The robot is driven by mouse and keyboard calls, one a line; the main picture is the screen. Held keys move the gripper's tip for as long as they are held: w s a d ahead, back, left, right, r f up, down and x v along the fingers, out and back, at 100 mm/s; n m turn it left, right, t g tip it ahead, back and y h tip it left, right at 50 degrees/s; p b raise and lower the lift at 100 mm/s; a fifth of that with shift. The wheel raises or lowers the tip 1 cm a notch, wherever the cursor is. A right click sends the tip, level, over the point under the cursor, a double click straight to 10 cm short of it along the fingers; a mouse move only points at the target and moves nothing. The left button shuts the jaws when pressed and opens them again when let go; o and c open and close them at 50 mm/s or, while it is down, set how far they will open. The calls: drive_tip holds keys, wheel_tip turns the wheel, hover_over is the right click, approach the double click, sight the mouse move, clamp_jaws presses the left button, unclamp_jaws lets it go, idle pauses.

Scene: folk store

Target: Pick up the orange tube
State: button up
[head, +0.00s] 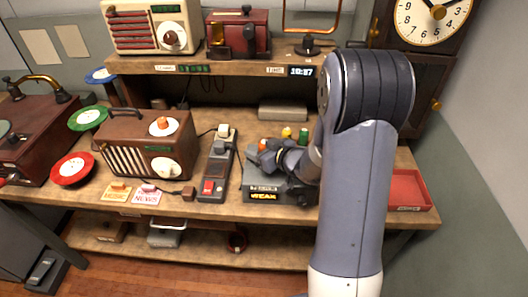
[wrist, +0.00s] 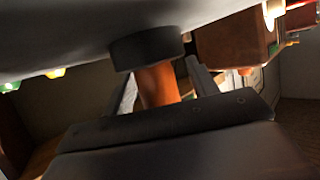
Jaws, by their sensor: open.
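The orange tube (wrist: 158,85) stands in a black round socket on a grey device, which looks inverted in the wrist view. The tube lies between the two fingers of my gripper (wrist: 162,90), which is open; I cannot tell whether either finger touches it. In the head view a small part of the orange tube (head: 262,144) shows beside my dark gripper (head: 272,156), above the grey tester (head: 264,195) with its lit "WEAK" sign. My gripper and wrist hide much of the tester top.
A yellow tube (head: 286,132) and a green tube (head: 303,136) stand just behind my gripper. A brown radio (head: 148,146) with an orange top piece and a grey device with a red button (head: 208,187) are to the left. A red tray (head: 408,190) is at right.

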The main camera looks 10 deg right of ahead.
drive_tip(key=c, duration=0.9)
drive_tip(key=shift+o, duration=0.2)
